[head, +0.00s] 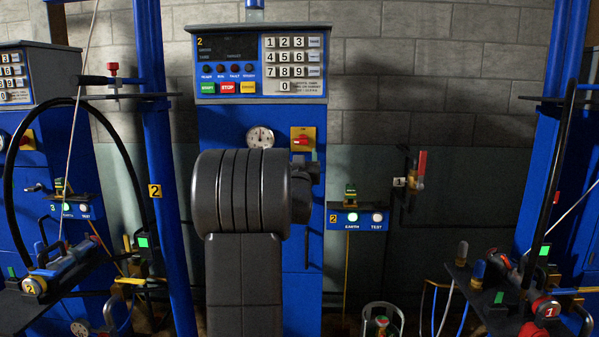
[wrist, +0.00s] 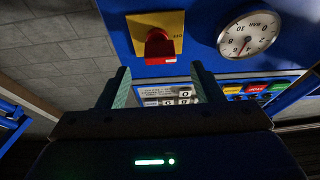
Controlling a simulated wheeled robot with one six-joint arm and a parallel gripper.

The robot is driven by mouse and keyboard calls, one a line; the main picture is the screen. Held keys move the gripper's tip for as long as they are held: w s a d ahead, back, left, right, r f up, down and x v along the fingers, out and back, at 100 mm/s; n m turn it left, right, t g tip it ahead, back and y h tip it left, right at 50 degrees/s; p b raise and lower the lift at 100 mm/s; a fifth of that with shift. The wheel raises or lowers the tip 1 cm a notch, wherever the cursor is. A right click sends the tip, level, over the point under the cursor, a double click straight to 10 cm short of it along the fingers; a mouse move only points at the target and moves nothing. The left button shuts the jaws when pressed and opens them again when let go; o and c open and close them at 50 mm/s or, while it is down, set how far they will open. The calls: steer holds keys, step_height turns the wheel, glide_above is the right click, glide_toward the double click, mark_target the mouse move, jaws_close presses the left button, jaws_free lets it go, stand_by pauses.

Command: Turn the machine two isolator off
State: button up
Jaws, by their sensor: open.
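The machine two isolator is a red rotary handle on a yellow plate (head: 303,139), on the blue front below the keypad panel, right of the round gauge. In the wrist view, which is turned over, the isolator (wrist: 160,43) is at the top, left of the gauge. Its red handle points down the picture, toward my gripper; small lettering on the plate is hard to read. My gripper (wrist: 162,82) is open and empty, its two fingers apart just below the isolator in that view, not visibly touching it. In the head view my arm hides most of the gripper.
The gauge (head: 260,137) and keypad panel (head: 262,65) of machine two are close by. An EARTH/TEST box (head: 357,219) is at right. Blue posts (head: 157,150) and hose-bearing shelves flank the machine. A wire basket (head: 383,318) is low at right.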

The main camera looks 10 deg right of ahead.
mark_target(301, 139)
steer(key=v, duration=0.6)
steer(key=shift+s, duration=0.3)
steer(key=shift+w, duration=0.1)
steer(key=p+x, duration=0.1)
steer(key=x, duration=1.2)
steer(key=shift+w+r, duration=0.1)
steer(key=shift+w, duration=0.2)
